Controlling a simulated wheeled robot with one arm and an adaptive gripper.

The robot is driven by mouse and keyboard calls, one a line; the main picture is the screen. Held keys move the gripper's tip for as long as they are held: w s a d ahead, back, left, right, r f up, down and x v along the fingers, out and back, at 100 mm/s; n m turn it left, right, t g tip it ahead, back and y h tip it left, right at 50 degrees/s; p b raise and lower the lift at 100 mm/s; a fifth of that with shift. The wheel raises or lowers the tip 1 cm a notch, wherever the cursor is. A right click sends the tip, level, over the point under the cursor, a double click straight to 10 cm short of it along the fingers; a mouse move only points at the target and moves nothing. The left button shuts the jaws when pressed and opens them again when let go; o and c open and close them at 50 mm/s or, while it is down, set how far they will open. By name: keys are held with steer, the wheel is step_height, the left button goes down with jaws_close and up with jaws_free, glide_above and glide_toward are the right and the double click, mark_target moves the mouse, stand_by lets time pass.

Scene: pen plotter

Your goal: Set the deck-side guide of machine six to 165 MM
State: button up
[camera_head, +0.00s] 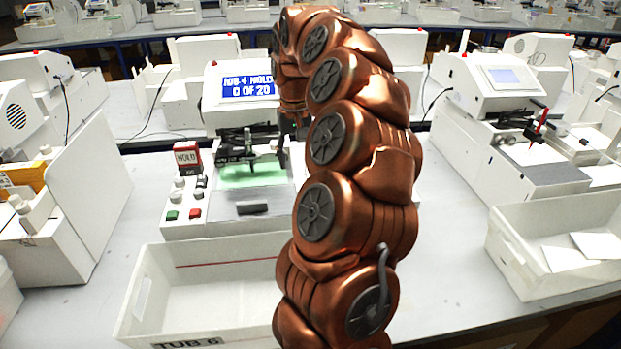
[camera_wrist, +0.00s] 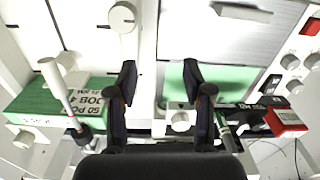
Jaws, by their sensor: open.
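Machine six, taken as the white plotter (camera_head: 225,190) behind the tub marked TUB 6, stands left of centre with a lit blue display (camera_head: 249,87) reading 0 OF 20. Its deck has a green sheet (camera_head: 240,176), also in the wrist view (camera_wrist: 228,79). My gripper (camera_wrist: 160,78) is open and empty over the machine, its fingers on either side of a white upright strip (camera_wrist: 147,50). A round white knob (camera_wrist: 180,121) sits between the fingers, lower down; another knob (camera_wrist: 122,17) is higher up. I cannot tell which part is the deck-side guide or read any millimetre setting.
A green pack (camera_wrist: 100,92) marked JOB 4 and a white-handled lever (camera_wrist: 55,85) lie left in the wrist view. A red box (camera_wrist: 287,119) and buttons are at right. The tub (camera_head: 215,262) stands in front; other plotters (camera_head: 490,85) flank it.

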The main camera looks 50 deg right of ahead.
steer(key=d, duration=0.2)
steer(key=d+m, duration=0.1)
steer(key=shift+s+d+f, duration=0.35)
steer(key=shift+s+d, duration=0.05)
steer(key=shift+s+d+f, duration=0.15)
steer(key=shift+d+f, duration=0.05)
steer(key=shift+d, duration=0.2)
steer(key=shift+f+p, duration=1.2)
steer(key=shift+f, duration=2.5)
steer(key=shift+a, duration=0.1)
jaws_close()
